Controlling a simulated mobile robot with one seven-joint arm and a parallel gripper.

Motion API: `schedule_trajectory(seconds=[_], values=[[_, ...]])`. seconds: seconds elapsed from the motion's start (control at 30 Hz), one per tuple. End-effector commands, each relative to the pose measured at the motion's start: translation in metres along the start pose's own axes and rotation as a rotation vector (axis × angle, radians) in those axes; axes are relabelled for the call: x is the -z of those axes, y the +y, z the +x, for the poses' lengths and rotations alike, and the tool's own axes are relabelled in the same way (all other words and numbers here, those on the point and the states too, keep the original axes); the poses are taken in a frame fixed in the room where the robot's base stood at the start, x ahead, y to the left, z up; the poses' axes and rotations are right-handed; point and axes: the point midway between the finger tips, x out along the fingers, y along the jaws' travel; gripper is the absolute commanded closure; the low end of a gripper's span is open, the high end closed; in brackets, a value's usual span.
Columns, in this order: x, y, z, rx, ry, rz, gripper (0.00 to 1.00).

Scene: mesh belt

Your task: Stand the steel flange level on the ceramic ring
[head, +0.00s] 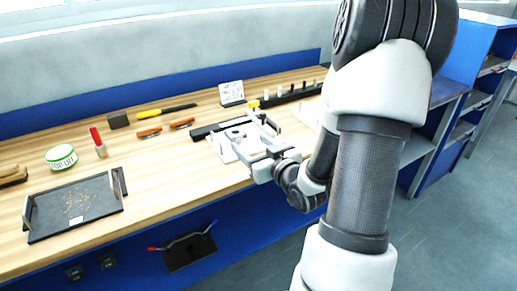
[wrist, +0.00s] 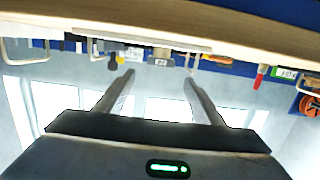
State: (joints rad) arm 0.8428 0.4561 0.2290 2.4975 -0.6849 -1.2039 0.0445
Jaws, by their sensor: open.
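My gripper (head: 243,126) is over the white plate (head: 222,152) on the bench, its two fingers apart. In the wrist view my gripper (wrist: 158,77) is open with nothing between the fingertips. A small grey round part (head: 237,121) shows by the fingers at the plate; it may be the steel flange, but it is too small to be sure. I cannot make out the ceramic ring; my fingers cover part of the plate. In the wrist view the scene appears upside down, and a grey part (wrist: 160,59) shows beyond the fingertips, unclear which.
A dark tray (head: 50,232) with small bits lies at the left. A black rack (head: 285,97) with several pegs and a sign (head: 231,93) stand at the back.

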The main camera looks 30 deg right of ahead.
Motion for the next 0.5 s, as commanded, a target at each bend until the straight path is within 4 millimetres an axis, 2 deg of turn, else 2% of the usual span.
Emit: schedule_trajectory(seconds=[0.07,0.5], values=[[0.004,0.0,-0.014,-0.001,-0.002,0.004,0.38],[0.004,0.0,-0.035,0.002,-0.003,0.004,0.38]])
